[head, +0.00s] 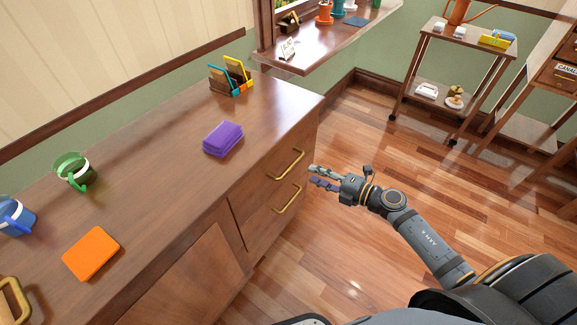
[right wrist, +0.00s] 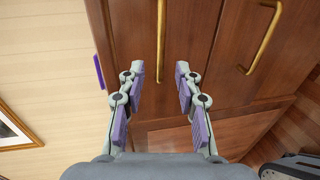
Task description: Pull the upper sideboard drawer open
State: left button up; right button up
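The wooden sideboard (head: 190,205) runs along the wall. At its right end are two drawers, one above the other, each with a brass bar handle. The upper handle (head: 285,164) and the lower handle (head: 286,198) stand out from fronts that look shut. My right gripper (head: 313,176) is open and empty, a short way in front of the drawers. In the right wrist view its fingers (right wrist: 160,76) are spread, and the upper handle (right wrist: 161,42) lies ahead, in line with the gap between them. The lower handle (right wrist: 264,38) is to the right there. My left gripper is out of view.
On the sideboard top are a purple stack (head: 223,139), a holder (head: 231,77), a green mug (head: 73,171), a blue mug (head: 15,216) and an orange item (head: 91,253). A shelf trolley (head: 463,50) stands at the back right. The floor before the drawers is clear.

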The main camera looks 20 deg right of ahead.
aim_at(292, 164)
jog(key=x, duration=1)
jog(key=shift+d+f, duration=0.1)
jog(key=shift+d, duration=0.05)
grip_shut()
